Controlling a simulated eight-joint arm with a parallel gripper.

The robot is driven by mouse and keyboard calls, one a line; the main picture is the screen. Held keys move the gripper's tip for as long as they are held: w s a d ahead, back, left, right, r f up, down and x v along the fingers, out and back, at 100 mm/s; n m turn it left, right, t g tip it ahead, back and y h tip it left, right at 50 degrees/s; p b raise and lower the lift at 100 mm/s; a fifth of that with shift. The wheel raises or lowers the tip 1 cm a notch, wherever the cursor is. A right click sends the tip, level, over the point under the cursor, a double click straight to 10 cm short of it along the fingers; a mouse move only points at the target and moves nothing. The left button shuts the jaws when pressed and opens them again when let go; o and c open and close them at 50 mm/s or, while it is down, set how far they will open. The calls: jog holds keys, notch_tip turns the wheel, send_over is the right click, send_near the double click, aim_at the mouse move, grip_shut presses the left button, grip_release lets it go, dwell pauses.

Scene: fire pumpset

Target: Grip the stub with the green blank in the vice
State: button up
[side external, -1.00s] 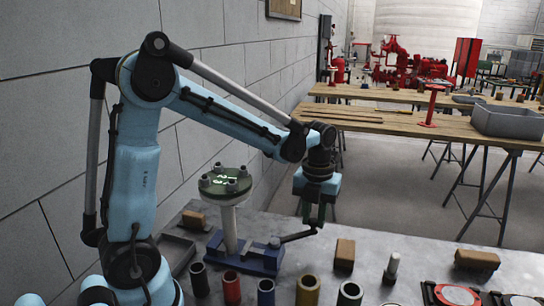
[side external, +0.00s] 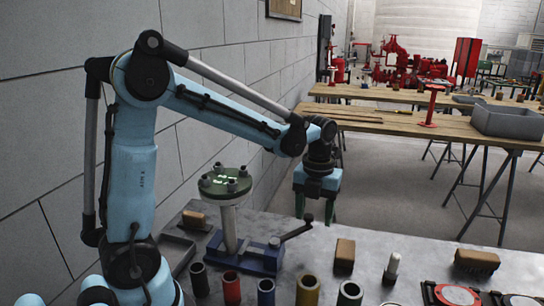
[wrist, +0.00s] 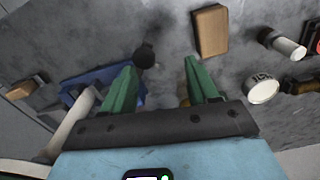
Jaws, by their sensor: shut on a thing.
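The stub (side external: 229,228) is a pale upright pipe with the green blank (side external: 222,184) bolted on top. It stands at the blue vice (side external: 262,262); whether the jaws press on it, I cannot tell. In the wrist view, the stub (wrist: 72,128) and vice (wrist: 76,93) lie left of my fingers. The vice's dark handle (side external: 296,232) slants up to the right, its round knob (wrist: 145,55) close by the left fingertip. My gripper (side external: 316,220) points down beside the knob, green fingers spread. It also shows in the wrist view (wrist: 162,62), with nothing seen gripped.
Several coloured sleeves, such as the red one (side external: 232,288), line the bench front. A wooden block (side external: 345,254), a pale-topped peg (side external: 392,266) and a brush (side external: 477,260) lie to the right. The wall is close behind at left.

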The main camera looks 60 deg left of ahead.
notch_tip(320, 180, up, 11)
dwell(0.5)
